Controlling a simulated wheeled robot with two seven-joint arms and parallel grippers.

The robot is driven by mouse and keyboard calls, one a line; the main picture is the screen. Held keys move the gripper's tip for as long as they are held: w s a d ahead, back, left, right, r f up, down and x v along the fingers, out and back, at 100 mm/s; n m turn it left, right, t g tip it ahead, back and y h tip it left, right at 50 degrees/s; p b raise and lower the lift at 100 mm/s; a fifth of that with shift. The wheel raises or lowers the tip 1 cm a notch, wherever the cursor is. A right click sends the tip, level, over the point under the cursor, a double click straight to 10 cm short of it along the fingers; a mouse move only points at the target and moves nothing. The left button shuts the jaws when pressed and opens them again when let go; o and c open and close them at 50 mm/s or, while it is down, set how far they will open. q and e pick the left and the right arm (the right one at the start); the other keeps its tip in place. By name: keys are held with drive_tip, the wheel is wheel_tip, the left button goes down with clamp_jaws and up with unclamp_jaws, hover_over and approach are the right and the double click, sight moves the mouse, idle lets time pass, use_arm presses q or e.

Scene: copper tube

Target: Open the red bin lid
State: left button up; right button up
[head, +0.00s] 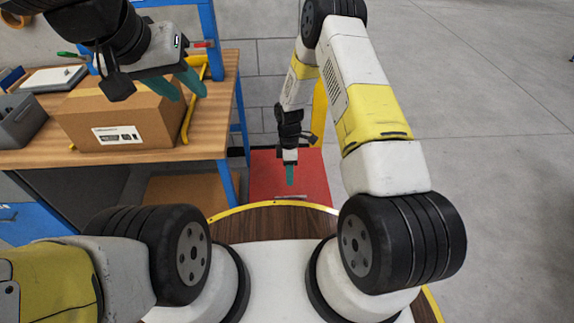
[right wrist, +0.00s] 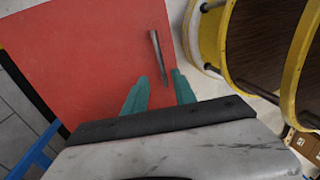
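The red bin lid (head: 315,175) lies on the floor side of my base, beside the table, and shows as a flat red surface. It fills the upper left of the right wrist view (right wrist: 80,60). A thin grey metal handle (right wrist: 158,57) runs along it near its right edge. My right gripper (right wrist: 160,88) is open above the lid, its teal fingertips pointing toward the handle's near end. In the head view that gripper (head: 290,180) hangs over the lid. Whether it touches the handle cannot be told. My left gripper (head: 180,85) is open and empty above the table.
A wooden table (head: 120,155) with blue legs stands left of the lid. It holds a cardboard box (head: 120,112), a grey bin (head: 18,120) and a clipboard (head: 52,77). Open concrete floor (head: 490,120) lies to the right.

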hover_over(289, 191)
drive_tip(key=s, duration=0.5)
wheel_tip(289, 191, down, 8)
drive_tip(key=shift+a+f, duration=0.15)
clamp_jaws()
drive_tip(key=shift+w, duration=0.1)
idle(0.9)
